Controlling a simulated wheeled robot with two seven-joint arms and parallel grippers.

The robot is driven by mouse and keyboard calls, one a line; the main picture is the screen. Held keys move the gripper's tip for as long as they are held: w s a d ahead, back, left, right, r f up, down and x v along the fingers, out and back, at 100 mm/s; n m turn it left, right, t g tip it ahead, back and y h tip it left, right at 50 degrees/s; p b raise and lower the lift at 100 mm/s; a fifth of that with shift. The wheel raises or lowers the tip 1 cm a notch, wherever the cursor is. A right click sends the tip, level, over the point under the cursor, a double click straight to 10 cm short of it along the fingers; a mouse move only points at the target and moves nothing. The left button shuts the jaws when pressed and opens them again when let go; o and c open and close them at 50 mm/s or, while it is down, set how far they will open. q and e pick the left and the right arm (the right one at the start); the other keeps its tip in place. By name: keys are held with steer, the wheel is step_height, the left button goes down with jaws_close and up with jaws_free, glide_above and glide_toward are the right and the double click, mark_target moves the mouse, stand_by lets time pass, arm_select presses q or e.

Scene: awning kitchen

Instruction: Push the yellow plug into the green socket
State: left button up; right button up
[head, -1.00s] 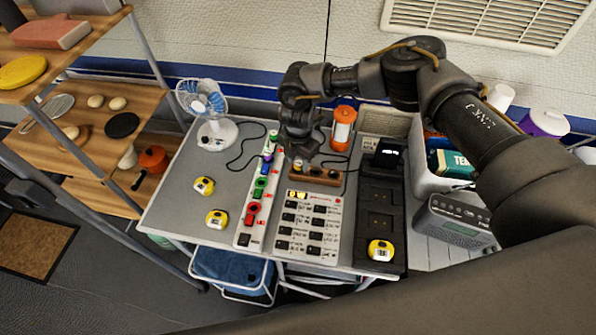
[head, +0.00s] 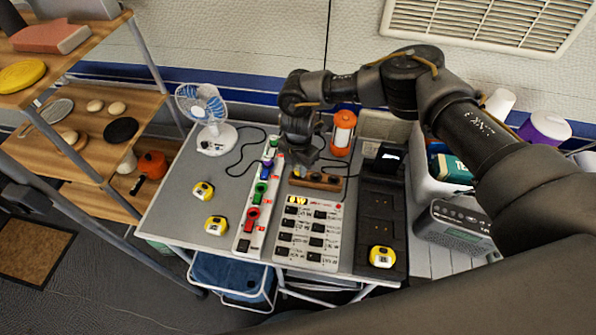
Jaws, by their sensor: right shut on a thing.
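My right gripper (head: 300,163) is above the back end of the power strip (head: 243,240) and the wooden block (head: 316,181). It is shut on what looks like the yellow plug (head: 297,171), of which only a small yellow patch shows under the fingers. Whether the plug is clear of the wooden block I cannot tell. The power strip has coloured sockets in a row. The green socket (head: 260,190) lies between a purple one (head: 266,167) and a red one (head: 252,214), front left of my gripper. My left gripper is not in view.
A fan (head: 205,115) and yellow-black items (head: 203,191) are on the table left of the strip. A panel with lit display (head: 311,235) lies right of the strip. An orange lantern (head: 342,133) stands behind the block. A dark tray (head: 378,215) is at right.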

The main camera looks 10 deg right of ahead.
mark_target(298, 168)
steer(key=shift+r, duration=0.15)
steer(key=shift+r+p, duration=0.65)
steer(key=shift+r, duration=0.05)
steer(key=shift+r+p, duration=0.7)
steer(key=shift+r, duration=0.2)
